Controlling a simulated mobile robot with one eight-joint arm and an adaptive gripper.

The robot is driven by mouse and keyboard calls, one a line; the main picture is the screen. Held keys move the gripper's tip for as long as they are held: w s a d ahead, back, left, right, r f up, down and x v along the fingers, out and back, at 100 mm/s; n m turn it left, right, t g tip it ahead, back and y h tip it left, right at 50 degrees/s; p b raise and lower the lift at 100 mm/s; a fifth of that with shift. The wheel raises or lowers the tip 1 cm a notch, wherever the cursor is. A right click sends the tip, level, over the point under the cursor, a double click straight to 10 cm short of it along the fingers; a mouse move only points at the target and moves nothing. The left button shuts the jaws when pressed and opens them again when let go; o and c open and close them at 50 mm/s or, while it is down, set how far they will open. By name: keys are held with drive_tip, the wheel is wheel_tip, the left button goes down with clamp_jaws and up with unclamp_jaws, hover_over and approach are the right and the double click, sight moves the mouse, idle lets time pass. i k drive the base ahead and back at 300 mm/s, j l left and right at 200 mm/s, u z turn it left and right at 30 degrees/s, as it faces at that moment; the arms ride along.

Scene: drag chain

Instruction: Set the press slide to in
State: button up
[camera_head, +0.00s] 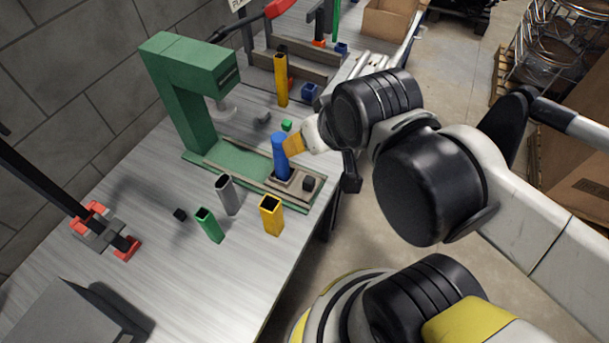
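The green press (190,95) stands on the bench against the wall, with its ram (226,107) over a green base rail (238,158). The press slide (290,190), a brownish-grey plate, sits at the near right end of the rail, out from under the ram. A blue upright tube (281,157) stands on the slide. A small black knob (308,183) is on the slide's right end. My gripper (350,182) shows as a dark tip hanging just right of the slide, apart from the knob. Its fingers are mostly hidden by my arm.
Grey (228,195), green (209,225) and yellow (271,215) square tubes stand in front of the slide. Another yellow tube (281,79) and a small green block (287,125) are behind. A black-and-red clamp fixture (104,232) is at left. The bench's right edge is close to the slide.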

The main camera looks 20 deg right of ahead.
sight(301, 185)
drive_tip(key=k+l+u, duration=0.25)
drive_tip(key=l+u, duration=0.2)
drive_tip(key=l, duration=0.25)
drive_tip(key=k+l+u, duration=0.25)
